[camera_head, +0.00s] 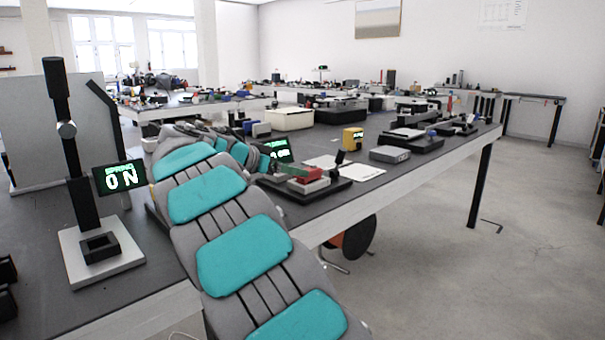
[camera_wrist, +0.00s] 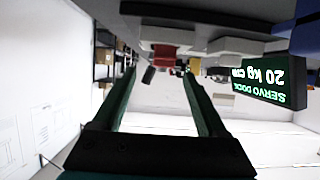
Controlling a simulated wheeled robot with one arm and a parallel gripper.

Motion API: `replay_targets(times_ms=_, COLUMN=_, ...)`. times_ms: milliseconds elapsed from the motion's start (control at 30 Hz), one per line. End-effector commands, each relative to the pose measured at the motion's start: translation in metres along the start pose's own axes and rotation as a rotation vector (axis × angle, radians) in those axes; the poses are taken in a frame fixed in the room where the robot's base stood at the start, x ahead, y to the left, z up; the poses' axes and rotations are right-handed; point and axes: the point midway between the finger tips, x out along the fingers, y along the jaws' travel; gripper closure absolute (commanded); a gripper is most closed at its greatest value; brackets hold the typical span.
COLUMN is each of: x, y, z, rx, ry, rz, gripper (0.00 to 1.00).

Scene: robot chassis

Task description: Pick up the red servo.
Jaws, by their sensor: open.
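The red servo (camera_head: 309,175) sits on a light grey block on a black base on the workbench. In the wrist view, which is upside down, the red servo (camera_wrist: 164,51) shows just beyond the fingertips, roughly midway between them. My gripper (camera_wrist: 159,74) is open, with its two dark green fingers apart and nothing held. In the head view my gripper (camera_head: 290,168) shows as a green finger close beside the servo, at the end of my arm. I cannot tell the exact gap between them. Part of the servo is hidden.
A lit dock sign (camera_wrist: 262,80) stands beside the servo; its display (camera_head: 276,150) is partly behind my arm. A small black cylinder (camera_head: 340,157) is close to the servo. A paper sheet (camera_head: 352,170), grey box (camera_head: 390,154) and yellow device (camera_head: 353,138) lie farther along.

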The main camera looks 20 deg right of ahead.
Motion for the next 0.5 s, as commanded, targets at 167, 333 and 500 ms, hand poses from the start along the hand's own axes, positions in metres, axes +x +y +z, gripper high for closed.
replay_targets(times_ms=167, x=0.012, y=-0.004, z=-0.002, rx=0.013, ry=0.007, rz=-0.003, gripper=0.25)
replay_targets(times_ms=333, x=0.03, y=-0.003, z=-0.003, rx=0.009, ry=0.005, rz=-0.001, gripper=0.25)
replay_targets(times_ms=500, x=0.052, y=-0.003, z=-0.007, rx=0.009, ry=0.003, rz=0.001, gripper=0.25)
